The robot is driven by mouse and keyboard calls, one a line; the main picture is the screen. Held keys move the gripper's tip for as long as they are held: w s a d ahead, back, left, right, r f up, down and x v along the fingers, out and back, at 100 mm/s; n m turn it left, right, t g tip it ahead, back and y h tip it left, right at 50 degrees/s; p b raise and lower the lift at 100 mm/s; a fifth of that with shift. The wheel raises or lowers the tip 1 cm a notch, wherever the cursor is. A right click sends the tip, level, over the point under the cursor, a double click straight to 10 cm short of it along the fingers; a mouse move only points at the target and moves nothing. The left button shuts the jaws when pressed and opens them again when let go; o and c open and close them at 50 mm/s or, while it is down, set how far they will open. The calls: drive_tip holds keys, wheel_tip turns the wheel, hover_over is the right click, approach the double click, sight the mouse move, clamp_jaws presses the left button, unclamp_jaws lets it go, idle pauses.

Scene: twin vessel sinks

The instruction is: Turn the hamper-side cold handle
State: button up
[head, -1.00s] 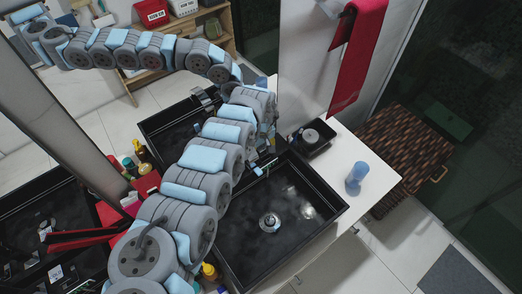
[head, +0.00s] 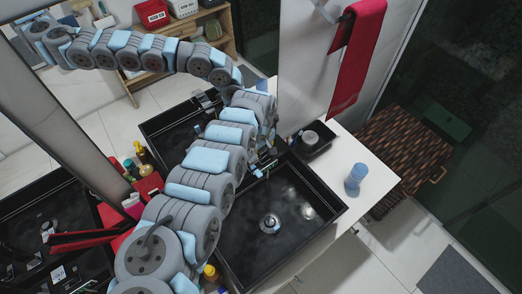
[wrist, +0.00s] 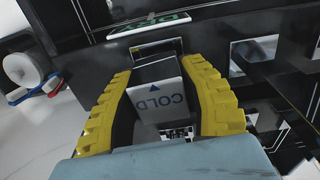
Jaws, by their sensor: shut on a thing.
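In the wrist view, the cold handle (wrist: 157,102) is a grey block with a white face reading "COLD" and a blue arrow, upside down in the picture. My gripper (wrist: 163,80) has its ribbed yellow fingers on both sides of it, shut on it. In the head view, my gripper (head: 262,166) is at the back edge of the right black sink (head: 330,215), mostly hidden by my arm, and the handle cannot be made out there. The woven brown hamper (head: 395,140) stands on the floor to the right of this sink.
A blue cup (head: 355,176) stands on the white counter right of the sink. A black tray (head: 318,142) with a round item lies behind it. Bottles (head: 141,153) and red items stand left of my arm. A red towel (head: 358,55) hangs at the back.

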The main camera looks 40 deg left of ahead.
drive_tip(key=shift+d+r+n+p, duration=0.1)
drive_tip(key=shift+r+n+p, duration=0.15)
drive_tip(key=shift+n+p, duration=1.25)
drive_tip(key=shift+f+p, duration=0.25)
drive_tip(key=shift+p, duration=0.8)
drive_tip(key=o, duration=1.2)
drive_tip(key=shift+c, duration=0.2)
drive_tip(key=shift+a+r, duration=0.2)
drive_tip(key=shift+r, duration=5.8)
